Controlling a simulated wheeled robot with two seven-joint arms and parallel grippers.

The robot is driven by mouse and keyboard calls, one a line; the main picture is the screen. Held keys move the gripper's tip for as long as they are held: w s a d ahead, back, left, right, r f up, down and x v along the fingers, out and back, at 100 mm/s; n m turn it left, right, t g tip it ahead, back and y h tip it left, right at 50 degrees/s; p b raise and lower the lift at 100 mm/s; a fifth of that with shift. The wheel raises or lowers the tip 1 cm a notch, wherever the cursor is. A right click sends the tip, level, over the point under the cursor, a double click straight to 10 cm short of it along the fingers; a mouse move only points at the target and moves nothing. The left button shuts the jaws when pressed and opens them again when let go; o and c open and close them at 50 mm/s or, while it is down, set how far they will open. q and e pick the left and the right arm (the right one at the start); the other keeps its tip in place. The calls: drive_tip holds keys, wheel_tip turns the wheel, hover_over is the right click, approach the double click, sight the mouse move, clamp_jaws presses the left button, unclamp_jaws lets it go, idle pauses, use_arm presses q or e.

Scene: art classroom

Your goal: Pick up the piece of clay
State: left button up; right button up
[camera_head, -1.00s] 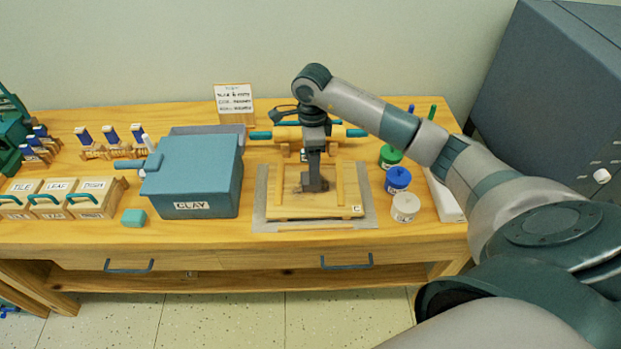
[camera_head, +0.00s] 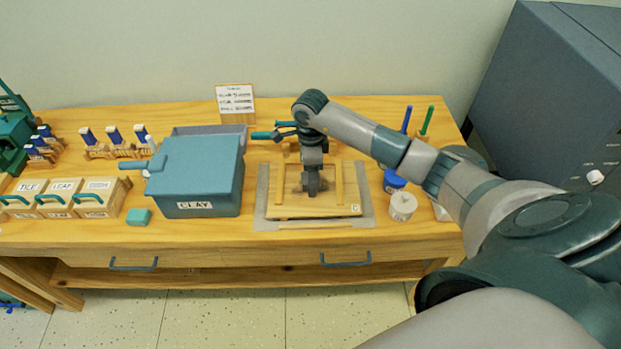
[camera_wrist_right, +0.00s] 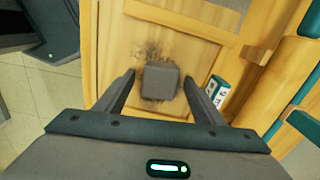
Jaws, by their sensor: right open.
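The piece of clay (camera_wrist_right: 161,80) is a small grey block on a smudged wooden board (camera_wrist_right: 115,60) in the right wrist view. My right gripper (camera_wrist_right: 158,76) is open above the board, with one finger on each side of the clay. Gaps show between the fingers and the block. In the head view my right gripper (camera_head: 312,190) points down over the board (camera_head: 340,208), between its two wooden rails, and hides most or all of the clay. My left gripper is not in view.
A blue box labelled CLAY (camera_head: 194,190) stands left of the board, with a small teal block (camera_head: 138,217) in front of it. Blue (camera_head: 393,181) and white (camera_head: 402,206) pots stand right of the board. A rolling pin lies behind it, partly hidden by my arm.

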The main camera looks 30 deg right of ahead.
drive_tip(key=shift+c, duration=0.2)
drive_tip(key=c, duration=1.2)
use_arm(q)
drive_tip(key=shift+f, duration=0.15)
use_arm(e)
drive_tip(key=shift+r, duration=0.2)
